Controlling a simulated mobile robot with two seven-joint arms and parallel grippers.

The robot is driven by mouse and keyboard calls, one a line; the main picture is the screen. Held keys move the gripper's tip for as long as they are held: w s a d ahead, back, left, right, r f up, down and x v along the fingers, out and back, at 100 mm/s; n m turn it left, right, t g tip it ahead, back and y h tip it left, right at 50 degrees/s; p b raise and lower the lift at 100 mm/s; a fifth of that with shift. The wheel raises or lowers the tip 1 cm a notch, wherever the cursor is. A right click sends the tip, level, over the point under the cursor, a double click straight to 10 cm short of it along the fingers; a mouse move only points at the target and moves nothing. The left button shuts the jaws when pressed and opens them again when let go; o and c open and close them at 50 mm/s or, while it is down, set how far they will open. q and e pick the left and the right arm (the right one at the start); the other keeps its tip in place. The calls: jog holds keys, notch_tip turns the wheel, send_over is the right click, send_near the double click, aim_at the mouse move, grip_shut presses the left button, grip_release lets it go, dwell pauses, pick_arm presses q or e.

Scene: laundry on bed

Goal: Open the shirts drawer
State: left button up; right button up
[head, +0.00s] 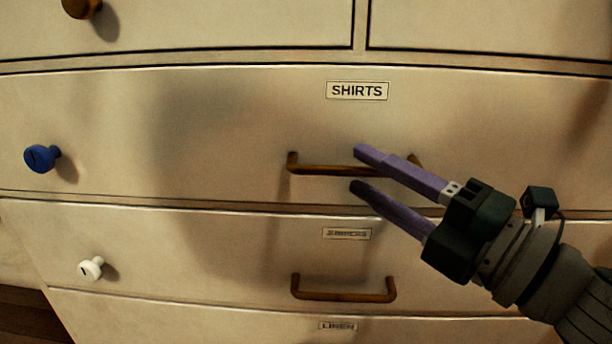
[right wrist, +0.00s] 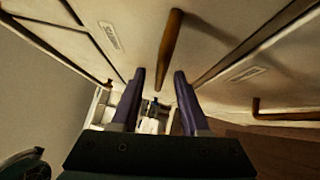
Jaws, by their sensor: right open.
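The shirts drawer (head: 220,130) is a cream drawer front with a black-on-cream SHIRTS label (head: 357,90). Its brown bar handle (head: 320,168) sits below the label, and the drawer looks closed. My right gripper (head: 357,169) is open in front of the handle, with one purple finger over its right part and the other just below the bar. In the right wrist view the handle (right wrist: 171,60) stands ahead of and between the two open fingers (right wrist: 160,76). I cannot tell whether a finger touches it. My left gripper is not in view.
Below is another drawer with a brown handle (head: 343,295) and a white knob (head: 91,268). A blue knob (head: 41,158) sits at the left of the shirts drawer. A brown knob (head: 81,7) is on a drawer above. The front left of the handle is clear.

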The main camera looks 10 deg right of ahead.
jog(key=shift+x, duration=0.9)
grip_shut()
dwell(0.8)
